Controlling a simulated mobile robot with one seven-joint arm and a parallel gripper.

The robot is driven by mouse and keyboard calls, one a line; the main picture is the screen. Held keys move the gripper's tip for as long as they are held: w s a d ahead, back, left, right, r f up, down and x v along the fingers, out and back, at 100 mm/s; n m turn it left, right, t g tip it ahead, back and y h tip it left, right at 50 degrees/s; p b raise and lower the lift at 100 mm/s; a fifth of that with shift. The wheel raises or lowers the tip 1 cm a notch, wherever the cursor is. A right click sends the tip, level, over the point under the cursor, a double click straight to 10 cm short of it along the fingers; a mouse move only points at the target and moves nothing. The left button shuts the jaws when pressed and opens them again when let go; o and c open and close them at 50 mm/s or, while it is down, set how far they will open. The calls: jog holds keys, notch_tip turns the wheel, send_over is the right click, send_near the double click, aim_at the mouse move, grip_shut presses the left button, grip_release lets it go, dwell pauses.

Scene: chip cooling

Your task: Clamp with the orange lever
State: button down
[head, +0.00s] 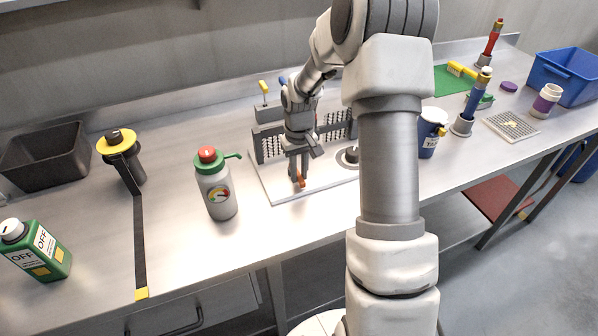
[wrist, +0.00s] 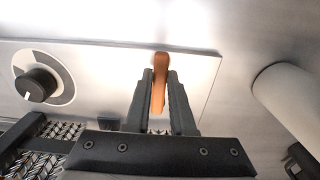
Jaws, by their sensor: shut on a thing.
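The orange lever (head: 299,181) stands near the front edge of the white base plate (head: 271,189). In the wrist view the orange lever (wrist: 160,75) sits between the two fingers of my gripper (wrist: 160,95), which are shut on it. My gripper (head: 298,172) points down over the plate in the head view. The clamp fixture with dark finned blocks (head: 268,146) stands behind, partly hidden by my arm. A dark knob (wrist: 38,84) with a white mark sits on a grey dial to the left in the wrist view.
A grey bottle with a red cap and gauge (head: 217,190) stands close left of the plate. A green OFF bottle (head: 40,252), a dark bin (head: 45,160) and a yellow-topped post with a black strap (head: 125,155) are farther left.

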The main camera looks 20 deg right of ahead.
jog(key=shift+a+m, duration=0.1)
jog(key=shift+m, duration=0.2)
jog(key=m, duration=0.1)
jog(key=a+m+b, duration=0.1)
jog(key=m, duration=0.1)
jog(key=shift+w+a, duration=0.25)
jog(key=shift+a, duration=0.05)
jog(key=m, duration=0.1)
jog(key=a+m, duration=0.1)
jog(key=m, duration=0.1)
jog(key=w+m+b, duration=0.1)
jog(key=m, duration=0.1)
jog(key=shift+a+r, duration=0.1)
jog(key=shift+a, duration=0.2)
jog(key=m, duration=0.1)
jog(key=w+m, duration=0.1)
jog(key=m, duration=0.1)
jog(key=a+m+p, duration=0.1)
jog(key=shift+w, duration=0.25)
jog(key=shift+w+a+m+p, duration=0.2)
jog(key=shift+w+m, duration=0.15)
jog(key=shift+m, duration=0.5)
jog(key=shift+w+a+m+p, duration=0.15)
jog(key=shift+w+m, duration=0.15)
jog(key=shift+m, duration=0.55)
jog(key=shift+d, duration=0.1)
jog(key=c, duration=0.8)
grip_release()
jog(key=shift+o, duration=0.2)
